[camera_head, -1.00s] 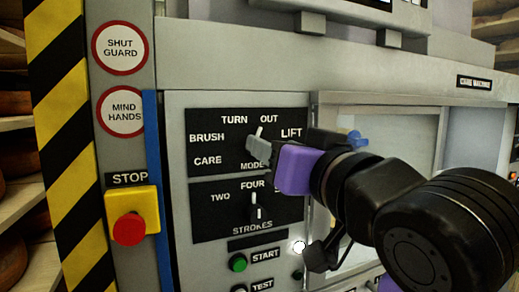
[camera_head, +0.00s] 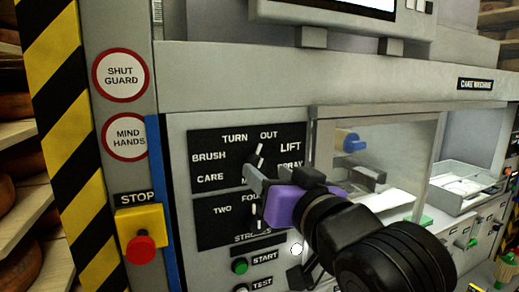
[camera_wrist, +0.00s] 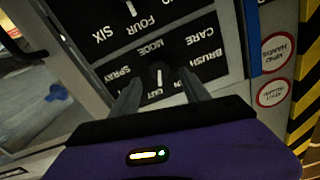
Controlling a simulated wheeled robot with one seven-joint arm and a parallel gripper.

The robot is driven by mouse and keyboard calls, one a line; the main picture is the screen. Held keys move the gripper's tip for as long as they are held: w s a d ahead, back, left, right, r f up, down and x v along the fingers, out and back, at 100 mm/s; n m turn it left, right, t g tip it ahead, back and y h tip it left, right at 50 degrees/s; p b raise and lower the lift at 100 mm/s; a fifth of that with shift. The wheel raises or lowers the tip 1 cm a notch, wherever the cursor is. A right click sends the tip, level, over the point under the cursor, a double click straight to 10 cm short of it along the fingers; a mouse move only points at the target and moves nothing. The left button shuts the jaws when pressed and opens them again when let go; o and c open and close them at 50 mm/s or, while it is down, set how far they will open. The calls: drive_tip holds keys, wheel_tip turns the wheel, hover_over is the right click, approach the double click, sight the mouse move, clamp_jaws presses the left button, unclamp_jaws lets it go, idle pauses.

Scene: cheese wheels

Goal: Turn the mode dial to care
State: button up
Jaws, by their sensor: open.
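The mode dial (camera_head: 259,155) is a small dark knob with a white pointer on a black panel. Its pointer leans up toward TURN OUT. The CARE label (camera_head: 210,178) is at the panel's lower left. My gripper (camera_head: 254,180) has grey fingers and a purple body; in the head view its fingertips lie just below the pointer and cover the MODE label. In the wrist view, which is upside down, the dial (camera_wrist: 158,76) appears between the two spread fingers of my gripper (camera_wrist: 160,92). Contact with the dial cannot be told.
The strokes dial (camera_head: 258,214) is just below, partly behind my gripper. The green START button (camera_head: 240,266) is lower still. A red stop button (camera_head: 140,248) on a yellow box stands at left. A clear guard window (camera_head: 385,150) is at right.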

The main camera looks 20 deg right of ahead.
sight(259, 166)
drive_tip(key=shift+w, duration=2.55)
clamp_jaws()
